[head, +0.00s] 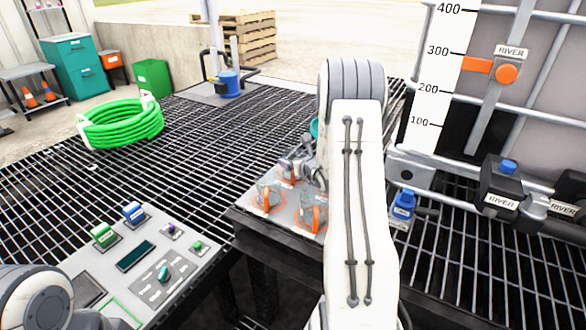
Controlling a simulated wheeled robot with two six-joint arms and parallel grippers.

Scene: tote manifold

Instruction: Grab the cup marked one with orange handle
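Clear cups with orange handles stand on a dark-edged stand in the middle of the head view. One cup (268,196) is at the left, another cup (312,213) is at the front right, and orange also shows behind them. The marks on the cups are too small to read, so I cannot tell which is marked one. My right gripper (302,168) is low over the back of the group, partly hidden by my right arm. Whether its fingers are open or hold a cup is unclear. My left gripper is out of the picture.
A control panel (133,251) with switches lies at the lower left. A green hose coil (120,122) lies on the open grating behind.

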